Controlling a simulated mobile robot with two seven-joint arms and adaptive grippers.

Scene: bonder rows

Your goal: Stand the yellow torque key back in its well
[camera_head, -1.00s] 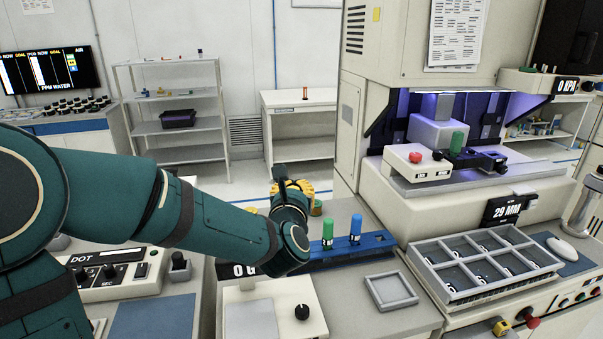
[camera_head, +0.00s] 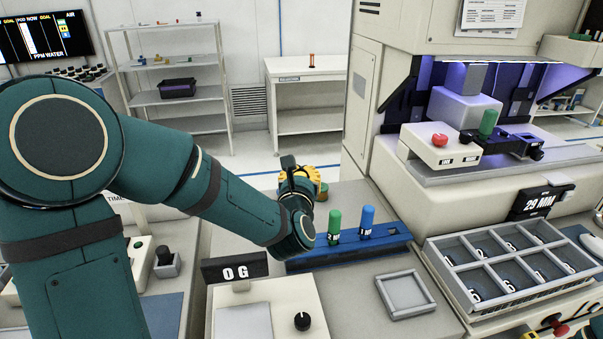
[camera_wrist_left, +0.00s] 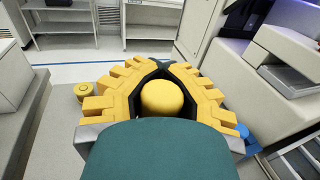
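My left gripper (camera_head: 298,185) has yellow fingers and hangs at the far left of the blue rack (camera_head: 392,247). In the left wrist view its fingers (camera_wrist_left: 157,80) close around the round yellow top of the torque key (camera_wrist_left: 162,98). The lower part of the key is hidden, so I cannot tell whether it is clear of the rack. A green key (camera_head: 334,226) and a blue key (camera_head: 367,221) stand upright in the rack, right of the gripper. The left end of the rack is covered by my arm. My right gripper is not in view.
A 0 G scale (camera_head: 235,268) stands in front of the rack. An empty square tray (camera_head: 405,294) and a divided grey tray (camera_head: 470,312) lie to the right. The bonder (camera_head: 470,200) rises behind, with a green key (camera_head: 488,122) on it. A yellow-topped cylinder (camera_wrist_left: 84,91) stands left of the gripper.

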